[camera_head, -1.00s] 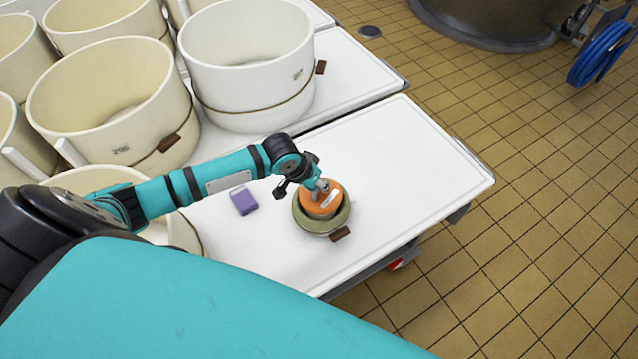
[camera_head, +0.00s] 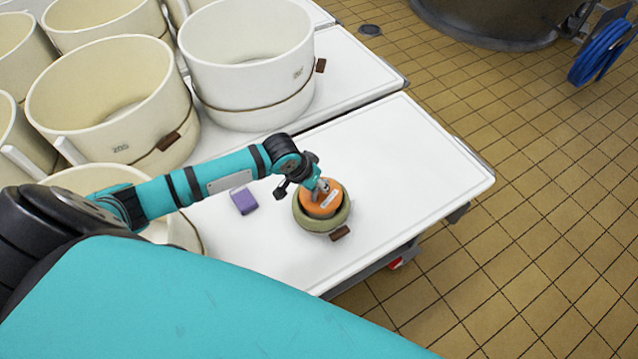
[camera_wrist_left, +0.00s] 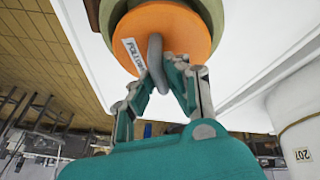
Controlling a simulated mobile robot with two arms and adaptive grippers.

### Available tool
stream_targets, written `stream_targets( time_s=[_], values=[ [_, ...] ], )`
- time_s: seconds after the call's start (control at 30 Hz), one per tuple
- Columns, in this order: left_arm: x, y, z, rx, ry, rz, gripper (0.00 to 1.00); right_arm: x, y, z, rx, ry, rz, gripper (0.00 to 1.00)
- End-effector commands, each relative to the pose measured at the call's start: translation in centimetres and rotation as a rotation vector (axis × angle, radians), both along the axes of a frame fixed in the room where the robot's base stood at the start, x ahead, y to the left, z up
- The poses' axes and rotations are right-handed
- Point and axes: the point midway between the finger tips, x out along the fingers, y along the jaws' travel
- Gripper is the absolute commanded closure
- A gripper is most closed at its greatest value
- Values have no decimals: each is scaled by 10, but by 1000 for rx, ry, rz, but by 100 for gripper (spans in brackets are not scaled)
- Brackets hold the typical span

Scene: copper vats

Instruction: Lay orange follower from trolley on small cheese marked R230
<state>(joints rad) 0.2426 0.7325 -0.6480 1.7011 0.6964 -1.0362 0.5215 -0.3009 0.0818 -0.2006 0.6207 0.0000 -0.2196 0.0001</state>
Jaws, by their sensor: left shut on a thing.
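The orange follower (camera_head: 318,208) is a disc with a white label and a grey handle. It is over the opening of a small olive-green round mould (camera_head: 322,226) on the white table; I cannot tell whether it rests on anything inside. A brown tag hangs at the mould's front. My left gripper (camera_head: 322,190) is shut on the follower's handle from above. In the left wrist view the fingers (camera_wrist_left: 162,72) close on the grey handle, with the orange disc (camera_wrist_left: 185,30) beyond. No R230 mark is readable. My right gripper is not in view.
A purple block (camera_head: 243,201) lies on the white table (camera_head: 410,150) left of the mould. Large cream moulds (camera_head: 110,100) stand behind and to the left, one marked 207 in the wrist view (camera_wrist_left: 300,150). The table's right part is clear.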

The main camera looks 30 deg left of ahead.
Motion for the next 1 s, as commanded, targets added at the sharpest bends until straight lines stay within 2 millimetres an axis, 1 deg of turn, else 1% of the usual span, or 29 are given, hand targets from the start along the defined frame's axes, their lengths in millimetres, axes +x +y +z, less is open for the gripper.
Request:
stream_targets(
  time_s=[0.63, 0.87, 0.9, 1.0],
  values=[
    [0, 0, -9, -1, -1, 0, 100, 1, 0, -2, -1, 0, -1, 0],
    [0, 0, -9, -1, -1, 0, 100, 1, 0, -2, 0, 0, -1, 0],
    [0, 0, -9, -1, -1, 0, 85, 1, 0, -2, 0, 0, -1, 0],
    [0, 0, -9, -1, -1, 0, 72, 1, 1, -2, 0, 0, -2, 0]
  ],
)
